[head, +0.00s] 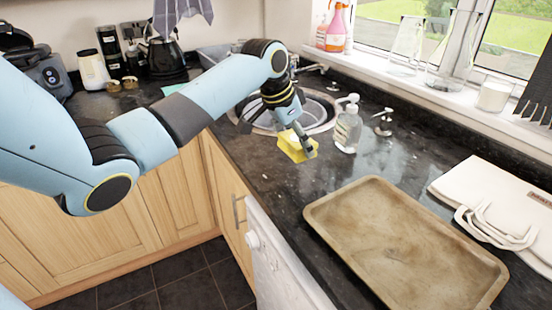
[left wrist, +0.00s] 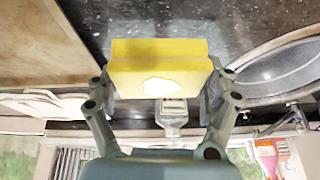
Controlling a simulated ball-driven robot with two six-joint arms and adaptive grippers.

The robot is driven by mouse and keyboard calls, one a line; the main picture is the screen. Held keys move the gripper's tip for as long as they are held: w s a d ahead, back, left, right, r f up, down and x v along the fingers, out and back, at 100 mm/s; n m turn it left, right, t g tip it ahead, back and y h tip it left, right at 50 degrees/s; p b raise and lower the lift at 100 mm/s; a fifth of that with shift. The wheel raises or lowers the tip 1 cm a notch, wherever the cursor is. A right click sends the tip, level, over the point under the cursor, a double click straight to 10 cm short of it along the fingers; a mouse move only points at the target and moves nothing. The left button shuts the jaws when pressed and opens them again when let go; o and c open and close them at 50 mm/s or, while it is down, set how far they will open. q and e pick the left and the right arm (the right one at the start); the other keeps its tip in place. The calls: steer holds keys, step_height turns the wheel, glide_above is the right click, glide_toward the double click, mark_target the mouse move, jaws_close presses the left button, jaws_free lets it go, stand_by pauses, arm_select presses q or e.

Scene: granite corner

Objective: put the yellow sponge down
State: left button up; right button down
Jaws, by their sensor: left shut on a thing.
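The yellow sponge (head: 294,147) is over the dark granite counter, close to the front of the round sink. My left gripper (head: 305,142) is shut on it. In the left wrist view the sponge (left wrist: 160,60) sits between the two fingers of my left gripper (left wrist: 160,85), with a bright patch on its near face. I cannot tell whether the sponge touches the counter. My right gripper is not in view.
A soap bottle (head: 348,128) stands just right of the sponge, with a second pump (head: 384,122) beyond it. The sink (head: 318,113) lies behind. A brown tray (head: 400,245) and a white folded bag (head: 500,205) are at right. Bare counter (head: 270,180) lies before the sponge.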

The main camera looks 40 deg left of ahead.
mark_target(278, 171)
arm_select(q)
steer(key=s+a+f, duration=0.2)
steer(key=a, duration=0.1)
steer(key=shift+a+f+p, duration=0.15)
steer(key=shift+a+p, duration=0.05)
steer(key=shift+p, duration=0.1)
steer(key=shift+s+a+f, duration=0.4)
steer(key=shift+a+f, duration=0.1)
steer(key=shift+a, duration=0.05)
steer(key=shift+f, duration=0.4)
step_height(278, 171, down, 3)
steer(key=shift+r+p, duration=0.2)
steer(key=shift+p, duration=0.1)
steer(key=shift+f, duration=0.45)
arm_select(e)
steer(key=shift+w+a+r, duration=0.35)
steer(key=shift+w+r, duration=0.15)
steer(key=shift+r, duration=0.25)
arm_select(q)
steer(key=o, duration=0.9)
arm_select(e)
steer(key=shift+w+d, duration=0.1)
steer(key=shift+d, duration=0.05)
